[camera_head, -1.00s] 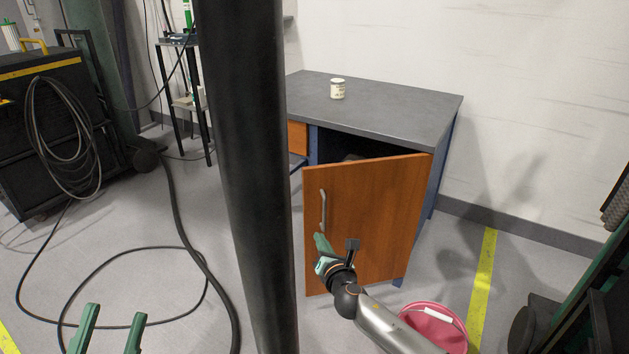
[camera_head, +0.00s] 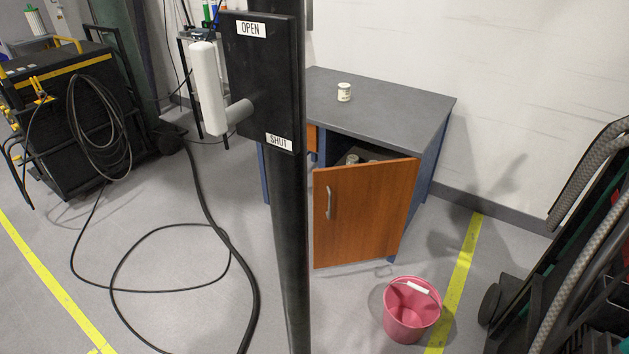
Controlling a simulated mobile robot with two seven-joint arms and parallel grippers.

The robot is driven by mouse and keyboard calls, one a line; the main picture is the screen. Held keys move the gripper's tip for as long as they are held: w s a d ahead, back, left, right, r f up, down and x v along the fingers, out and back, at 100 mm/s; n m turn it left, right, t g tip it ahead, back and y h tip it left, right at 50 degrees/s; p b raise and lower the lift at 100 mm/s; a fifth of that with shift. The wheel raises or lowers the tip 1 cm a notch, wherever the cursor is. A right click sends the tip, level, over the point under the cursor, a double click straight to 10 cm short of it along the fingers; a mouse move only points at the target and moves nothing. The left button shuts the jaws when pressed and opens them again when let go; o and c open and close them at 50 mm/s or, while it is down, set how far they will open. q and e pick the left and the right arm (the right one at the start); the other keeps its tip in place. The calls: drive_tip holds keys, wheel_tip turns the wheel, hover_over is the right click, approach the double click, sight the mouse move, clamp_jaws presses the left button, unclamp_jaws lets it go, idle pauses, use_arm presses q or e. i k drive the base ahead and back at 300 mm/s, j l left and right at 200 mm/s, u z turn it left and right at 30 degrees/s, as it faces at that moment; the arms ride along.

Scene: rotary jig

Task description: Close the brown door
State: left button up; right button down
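The brown door (camera_head: 365,214) of the grey-topped desk (camera_head: 385,105) stands partly open, swung out toward me. Its hinge side is at the right, and its metal handle (camera_head: 328,203) is near the free left edge. The dark inside of the cabinet shows above the door, with small cans (camera_head: 353,159) in it. Neither of my grippers is in view, and nothing touches the door.
A black post (camera_head: 289,240) with an OPEN/SHUT lever panel (camera_head: 262,80) stands in front of the desk's left part. A pink bucket (camera_head: 411,312) stands on the floor right of the door. Black hose (camera_head: 190,225) loops over the floor at left. A can (camera_head: 344,92) stands on the desk.

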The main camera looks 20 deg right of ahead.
sight(360, 211)
drive_tip(key=j, duration=0.45)
drive_tip(key=i+j+z, duration=0.1)
drive_tip(key=j, duration=0.35)
drive_tip(key=i+j, duration=0.1)
drive_tip(key=j, duration=0.2)
drive_tip(key=i+j+z, duration=0.15)
drive_tip(key=j, duration=0.45)
drive_tip(key=i+j+z, duration=0.15)
drive_tip(key=i+j, duration=0.15)
drive_tip(key=i+j+z, duration=0.2)
drive_tip(key=j, duration=0.3)
drive_tip(key=i+j+z, duration=0.25)
drive_tip(key=i, duration=0.3)
drive_tip(key=i+j+z, duration=0.2)
drive_tip(key=i, duration=0.35)
drive_tip(key=i+l+z, duration=0.1)
drive_tip(key=i, duration=0.35)
drive_tip(key=l, duration=0.05)
